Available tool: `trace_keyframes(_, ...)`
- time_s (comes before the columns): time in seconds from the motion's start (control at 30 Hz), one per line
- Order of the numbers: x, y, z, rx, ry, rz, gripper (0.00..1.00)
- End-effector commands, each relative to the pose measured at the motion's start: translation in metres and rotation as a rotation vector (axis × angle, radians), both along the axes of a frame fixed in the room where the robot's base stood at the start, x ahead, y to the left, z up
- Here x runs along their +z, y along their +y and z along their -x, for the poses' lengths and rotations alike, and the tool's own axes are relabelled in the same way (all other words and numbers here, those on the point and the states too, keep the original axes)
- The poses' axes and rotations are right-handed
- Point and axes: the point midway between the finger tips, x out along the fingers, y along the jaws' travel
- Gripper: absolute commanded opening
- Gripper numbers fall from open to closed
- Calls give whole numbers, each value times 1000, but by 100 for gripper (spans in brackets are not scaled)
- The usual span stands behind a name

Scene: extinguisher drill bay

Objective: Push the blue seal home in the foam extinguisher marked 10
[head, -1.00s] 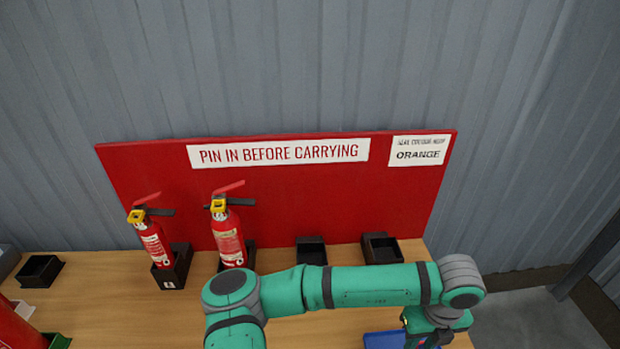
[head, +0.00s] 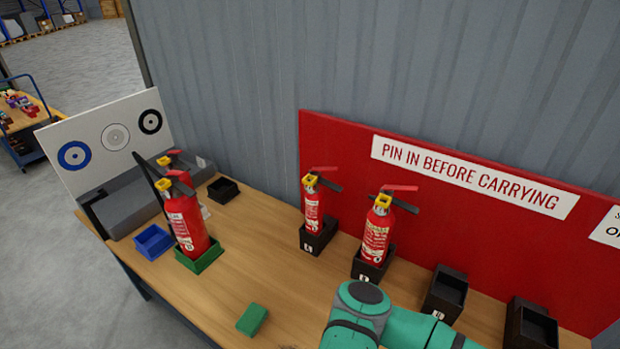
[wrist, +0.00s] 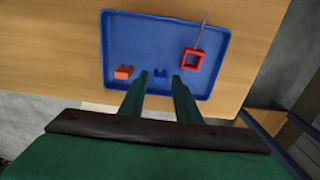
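In the wrist view a small blue seal (wrist: 160,73) lies in a blue tray (wrist: 112,38). It sits just beyond and between the fingertips of my gripper (wrist: 159,90), which is open with nothing between its fingers. Two more red extinguishers, the left one (head: 312,213) and the right one (head: 376,238), stand in black holders before the red board. Their marks are too small to read, so I cannot tell which is 10.
The tray also holds an orange seal (wrist: 123,72) and a red square ring with a pin (wrist: 193,60). The table has a blue bin (head: 153,241), a green block (head: 252,319) and two empty black holders, one (head: 445,293) nearer the extinguishers. The middle of the table is mostly clear.

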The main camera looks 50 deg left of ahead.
Motion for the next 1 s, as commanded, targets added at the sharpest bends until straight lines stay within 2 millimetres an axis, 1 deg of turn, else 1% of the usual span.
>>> trace_keyframes(0.23, 0, 1, 0, 1, 0, -1, 30)
trace_keyframes(0.27, 0, 1, 0, 1, 0, -1, 27)
trace_keyframes(0.3, 0, 1, 0, 1, 0, 0, 18)
trace_keyframes(0.37, 0, 1, 0, 1, 0, 0, 3)
trace_keyframes(0.4, 0, 1, 0, 1, 0, 0, 0)
trace_keyframes(0.67, 2, 1, 0, 3, 0, 0, 0)
trace_keyframes(1.0, 16, 3, -1, 6, 0, 1, 0)
